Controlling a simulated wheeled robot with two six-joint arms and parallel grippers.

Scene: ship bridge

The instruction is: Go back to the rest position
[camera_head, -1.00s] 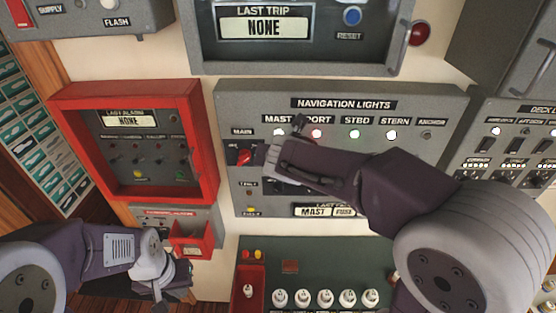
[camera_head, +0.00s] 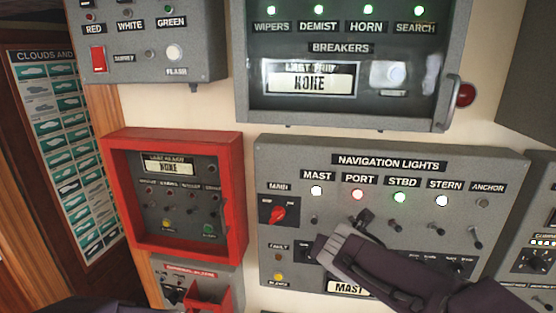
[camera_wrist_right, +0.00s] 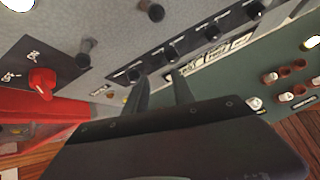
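My right gripper (camera_head: 364,218) is in front of the grey navigation lights panel (camera_head: 300,160), around its row of toggles, with the arm coming in from the lower right. In the right wrist view its two dark fingers (camera_wrist_right: 162,92) stand apart with nothing seen between them. Black knobs of the panel show beyond the fingertips. I cannot tell whether the fingers touch the panel. My left gripper is out of view; only a bit of my left arm shows at the bottom left edge of the head view.
A red-framed alarm box (camera_head: 120,200) is on the left, with a red open holder (camera_head: 210,297) below it. The breakers box (camera_head: 243,60) is above. The red main knob (camera_head: 278,214) also shows in the right wrist view (camera_wrist_right: 42,80). The mast, port, stbd and stern lamps are lit.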

